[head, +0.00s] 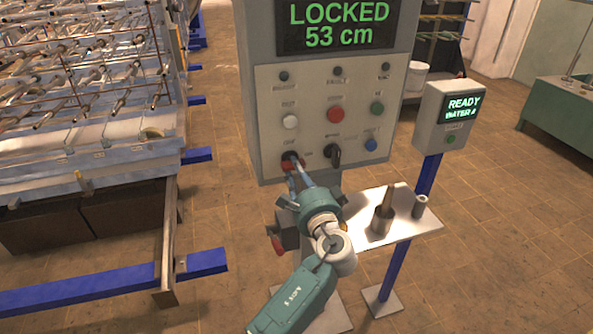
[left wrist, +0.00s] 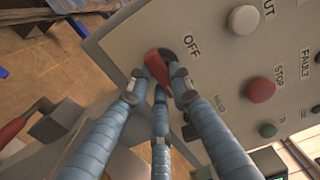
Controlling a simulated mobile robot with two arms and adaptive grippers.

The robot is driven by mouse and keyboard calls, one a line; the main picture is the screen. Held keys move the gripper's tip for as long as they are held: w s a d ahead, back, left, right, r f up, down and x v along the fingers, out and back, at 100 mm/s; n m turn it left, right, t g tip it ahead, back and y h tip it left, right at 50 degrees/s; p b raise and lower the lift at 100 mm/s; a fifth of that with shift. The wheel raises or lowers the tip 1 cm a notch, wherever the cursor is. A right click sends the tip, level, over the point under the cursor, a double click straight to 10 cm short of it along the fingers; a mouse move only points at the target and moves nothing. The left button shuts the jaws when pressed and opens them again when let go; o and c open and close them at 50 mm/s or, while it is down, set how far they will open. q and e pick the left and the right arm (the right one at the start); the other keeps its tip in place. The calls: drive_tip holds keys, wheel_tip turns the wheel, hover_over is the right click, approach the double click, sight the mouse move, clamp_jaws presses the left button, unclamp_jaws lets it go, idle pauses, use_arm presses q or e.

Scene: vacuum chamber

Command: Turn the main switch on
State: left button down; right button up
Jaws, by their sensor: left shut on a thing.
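The main switch (head: 287,165) is a red handle on a dark round base at the lower left of the control panel (head: 262,110). In the left wrist view the red handle (left wrist: 156,66) lies between my blue fingers, with the label OFF beside its base. My left gripper (head: 293,170) reaches up to the panel from below and is shut on this handle. It shows close up in the left wrist view (left wrist: 160,85). The fingers partly hide the handle in the head view. My right gripper is not in view.
A black selector (head: 332,153) sits just right of the switch, with several buttons above, including a red one (head: 335,114). The panel display (head: 340,26) reads LOCKED 53 cm. A small tray (head: 411,226) and a READY box (head: 447,115) stand right. A rack (head: 80,70) stands left.

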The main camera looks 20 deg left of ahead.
use_arm(q)
drive_tip(key=shift+r, duration=0.25)
drive_tip(key=c, duration=1.6)
unclamp_jaws()
drive_tip(key=shift+w, duration=0.1)
drive_tip(key=shift+c, duration=0.2)
drive_tip(key=shift+o, duration=0.5)
drive_tip(key=shift+a+f, duration=0.15)
drive_tip(key=shift+f, duration=0.05)
drive_tip(key=v, duration=0.7)
drive_tip(key=shift+d, duration=0.2)
